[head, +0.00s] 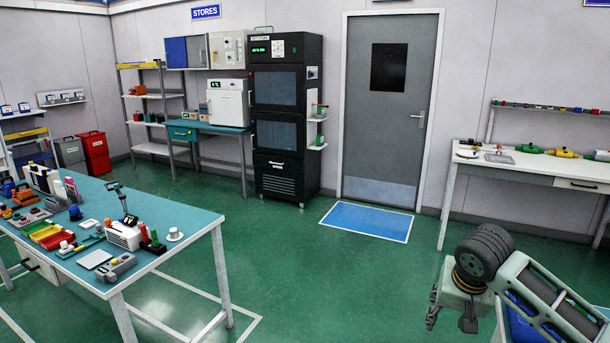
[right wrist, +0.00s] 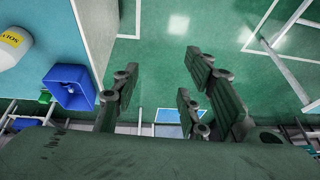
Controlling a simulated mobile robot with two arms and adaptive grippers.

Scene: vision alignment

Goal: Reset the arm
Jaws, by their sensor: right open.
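My right arm comes in from the lower right of the head view, bent, with its gripper (head: 450,315) hanging low over the green floor. In the right wrist view the fingers of the right gripper (right wrist: 160,105) are spread apart, with nothing between them but floor behind. The gripper is open and empty and touches nothing that I can see. My left arm and left gripper do not show in either view.
A teal-topped workbench (head: 185,215) with many small items stands at the left. A white bench (head: 540,165) stands at the right. A black cabinet (head: 285,115) and a grey door (head: 388,105) with a blue mat (head: 367,221) are at the back. The middle floor is clear.

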